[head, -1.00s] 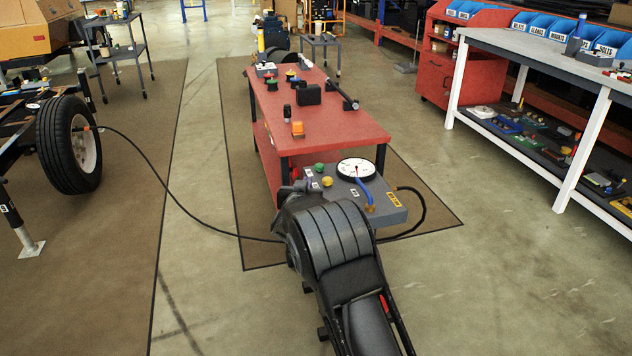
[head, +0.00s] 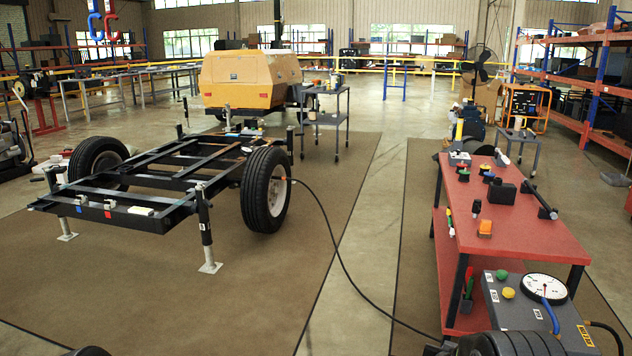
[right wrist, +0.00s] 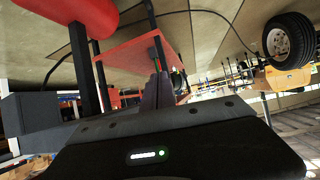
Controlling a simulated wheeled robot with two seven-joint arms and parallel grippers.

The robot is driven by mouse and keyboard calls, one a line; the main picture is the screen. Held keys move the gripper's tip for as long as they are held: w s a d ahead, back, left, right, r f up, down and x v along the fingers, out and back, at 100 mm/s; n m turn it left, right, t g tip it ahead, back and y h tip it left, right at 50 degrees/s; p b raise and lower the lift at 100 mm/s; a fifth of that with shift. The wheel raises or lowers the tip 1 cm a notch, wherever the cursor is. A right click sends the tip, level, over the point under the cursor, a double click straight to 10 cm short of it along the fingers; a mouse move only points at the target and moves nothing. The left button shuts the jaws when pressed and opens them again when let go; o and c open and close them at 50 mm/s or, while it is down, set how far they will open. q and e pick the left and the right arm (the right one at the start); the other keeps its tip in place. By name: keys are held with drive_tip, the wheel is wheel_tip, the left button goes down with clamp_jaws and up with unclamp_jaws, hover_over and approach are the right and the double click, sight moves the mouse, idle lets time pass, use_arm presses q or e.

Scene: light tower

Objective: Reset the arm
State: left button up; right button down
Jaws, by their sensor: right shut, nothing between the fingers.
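My right gripper (right wrist: 158,92) shows in the right wrist view as two dark fingers pressed together, with nothing between them. In the head view only the top of my right arm (head: 510,345) shows, at the bottom edge beside the grey gauge box (head: 512,307). The right gripper itself is not visible in the head view. My left gripper is in neither current view. The right wrist view is strongly tilted, with a red table surface (right wrist: 125,62) behind the fingers and no contact visible.
The red workbench (head: 530,232) with several small parts stands at the right. A black trailer frame (head: 150,220) with a tyre (head: 265,190) stands at the left. A black hose (head: 345,270) runs from the tyre across the floor. The brown mat (head: 240,300) in front is clear.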

drive_tip(key=s+a+f+n+g+y, duration=0.1)
drive_tip(key=s+a+f+g+y, duration=0.1)
drive_tip(key=s+a+f, duration=0.7)
drive_tip(key=s+a+f+n+g+y, duration=0.1)
drive_tip(key=s+a+f+g+y, duration=0.3)
drive_tip(key=s+f, duration=0.5)
drive_tip(key=s+a+n+g+y, duration=0.1)
drive_tip(key=s+a, duration=0.4)
drive_tip(key=s, duration=0.3)
drive_tip(key=s+a+f+g+y, duration=0.15)
drive_tip(key=s+a, duration=0.25)
drive_tip(key=s, duration=0.4)
drive_tip(key=s+a+r+n+g+y, duration=0.1)
drive_tip(key=s+a, duration=0.4)
drive_tip(key=s, duration=0.3)
wheel_tip(320, 180, up, 23)
drive_tip(key=p, duration=2.3)
drive_tip(key=shift+s+p, duration=0.15)
drive_tip(key=shift+p, duration=0.25)
drive_tip(key=shift+a, duration=0.1)
